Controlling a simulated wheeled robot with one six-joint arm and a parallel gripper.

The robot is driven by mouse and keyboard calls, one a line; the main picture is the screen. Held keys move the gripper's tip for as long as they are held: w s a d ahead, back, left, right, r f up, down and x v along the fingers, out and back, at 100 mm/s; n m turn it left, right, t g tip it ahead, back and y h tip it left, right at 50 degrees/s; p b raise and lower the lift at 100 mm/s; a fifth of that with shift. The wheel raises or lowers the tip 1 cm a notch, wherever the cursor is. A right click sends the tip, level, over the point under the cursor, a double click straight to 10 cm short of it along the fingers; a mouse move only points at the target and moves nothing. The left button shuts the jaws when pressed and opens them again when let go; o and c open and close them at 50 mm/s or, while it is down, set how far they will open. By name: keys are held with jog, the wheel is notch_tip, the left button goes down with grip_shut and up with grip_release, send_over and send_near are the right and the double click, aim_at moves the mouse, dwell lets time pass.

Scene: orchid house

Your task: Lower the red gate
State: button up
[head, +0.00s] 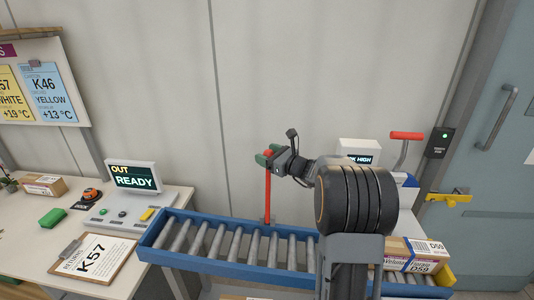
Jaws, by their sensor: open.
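The red gate (267,198) is a thin red bar standing upright at the back edge of the roller conveyor. My gripper (268,154) is at its top end, reaching in from the right. Its green-padded fingers are open, and red shows between and beside them. I cannot tell whether the pads touch the bar. The foot of the bar meets the far rail of the conveyor.
The blue-railed roller conveyor (157,241) runs across the front. A console (132,177) reading "OUT READY" and a clipboard (95,256) lie left. A parcel (410,258) sits right, partly behind my arm. A red-handled lever (406,135) stands behind, near a door.

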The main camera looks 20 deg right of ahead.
jog(key=shift+w, duration=0.1)
jog(key=c, duration=1.2)
grip_shut()
